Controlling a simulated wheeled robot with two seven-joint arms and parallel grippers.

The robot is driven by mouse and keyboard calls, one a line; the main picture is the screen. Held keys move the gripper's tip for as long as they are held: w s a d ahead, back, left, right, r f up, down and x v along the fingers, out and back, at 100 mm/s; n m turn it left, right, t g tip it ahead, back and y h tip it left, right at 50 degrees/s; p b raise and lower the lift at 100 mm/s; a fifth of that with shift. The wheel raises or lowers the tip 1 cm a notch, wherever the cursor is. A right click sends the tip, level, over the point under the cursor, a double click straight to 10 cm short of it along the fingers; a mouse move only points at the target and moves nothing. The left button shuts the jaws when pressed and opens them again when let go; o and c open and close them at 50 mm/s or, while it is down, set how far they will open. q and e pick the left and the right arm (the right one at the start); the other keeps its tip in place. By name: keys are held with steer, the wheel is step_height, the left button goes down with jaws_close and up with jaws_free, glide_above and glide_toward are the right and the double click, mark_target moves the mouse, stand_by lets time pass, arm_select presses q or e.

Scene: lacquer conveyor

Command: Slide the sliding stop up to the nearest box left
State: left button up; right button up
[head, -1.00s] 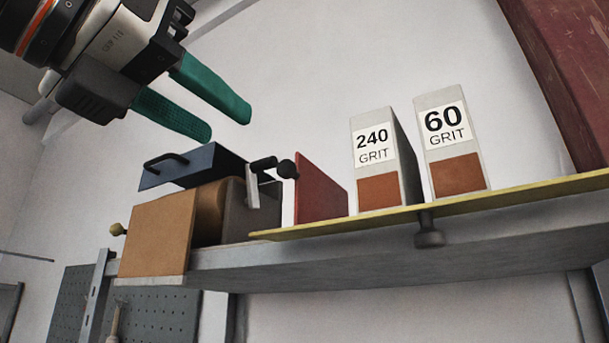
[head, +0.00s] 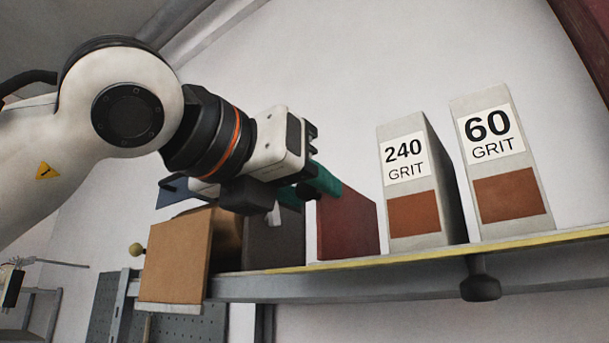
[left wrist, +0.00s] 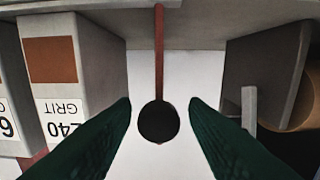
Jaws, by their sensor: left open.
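The sliding stop is a dark red upright plate (head: 347,225) with a round black knob. In the left wrist view the plate (left wrist: 159,50) shows edge-on, with the knob (left wrist: 158,122) in front. The 240 grit box (head: 414,214) stands right of the plate in the head view, with a gap between them in the wrist view. The 60 grit box (head: 505,200) stands further right. My left gripper (head: 322,183) is at the knob. Its green fingers are open, one on each side of the knob in the wrist view (left wrist: 160,105). My right gripper is not seen.
Left of the plate stand a dark grey block (head: 274,242) and a tan box-like housing (head: 178,252), partly hidden by my left arm. A yellow edge strip (head: 430,252) runs along the shelf front. A dark knob (head: 480,282) hangs below it.

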arm_select(q)
steer(key=shift+w+d+f, duration=0.1)
steer(key=shift+w, duration=0.05)
steer(key=c, duration=0.4)
jaws_close()
steer(key=shift+s+d+f+b, duration=0.25)
steer(key=shift+s+d+b, duration=0.5)
steer(key=shift+d+b, duration=0.3)
steer(key=s+d, duration=0.2)
steer(key=d, duration=0.1)
steer(key=shift+s+d+r+b, duration=0.2)
steer(key=shift+s+r+b, duration=0.05)
steer(key=shift+r+b, duration=0.15)
steer(key=shift+w+a, duration=0.15)
steer(key=shift+a, duration=0.05)
steer(key=shift+o, duration=2)
jaws_free()
steer(key=shift+a, duration=0.1)
steer(key=shift+f, duration=0.1)
